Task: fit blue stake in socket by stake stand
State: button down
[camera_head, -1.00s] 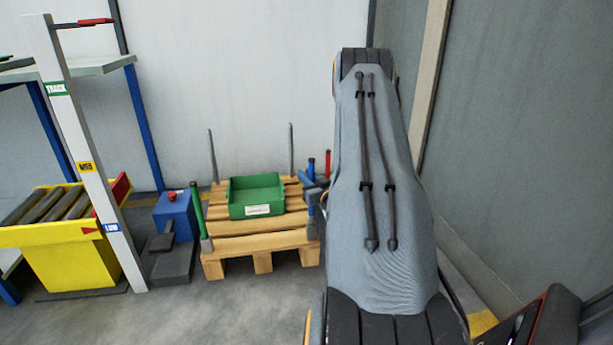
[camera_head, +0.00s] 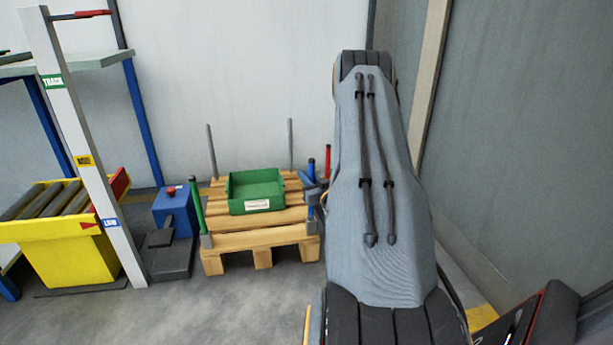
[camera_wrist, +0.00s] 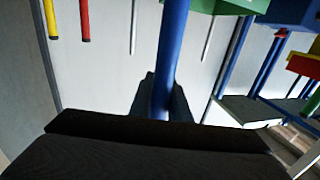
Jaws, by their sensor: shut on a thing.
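The blue stake (camera_wrist: 172,50) stands between the dark jaws of my gripper (camera_wrist: 165,100) in the wrist view, shut on it. In the head view the blue stake (camera_head: 310,203) is upright at the front right corner of the wooden pallet (camera_head: 262,240). My gripper (camera_head: 314,184) is at its upper part there, partly hidden by my arm. The stake's lower end is close to the grey corner socket; I cannot tell whether it is inside it. A red stake (camera_head: 327,160) shows behind it. No stake stand is clearly visible.
A green bin (camera_head: 256,191) sits on the pallet. A green stake (camera_head: 197,207) stands at the front left corner, and two grey rods (camera_head: 212,150) rise at the back. A blue box (camera_head: 175,211) and yellow roller stand (camera_head: 75,258) are further left. Floor in front is clear.

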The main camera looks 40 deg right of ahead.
jog(key=shift+f+b, duration=0.4)
jog(key=shift+f, duration=0.65)
jog(key=c, duration=1.6)
grip_release()
jog(key=shift+s, duration=0.15)
jog(key=p+v, duration=0.3)
jog(key=v, duration=0.4)
jog(key=shift+s+a, duration=0.15)
jog(key=shift+s, duration=0.15)
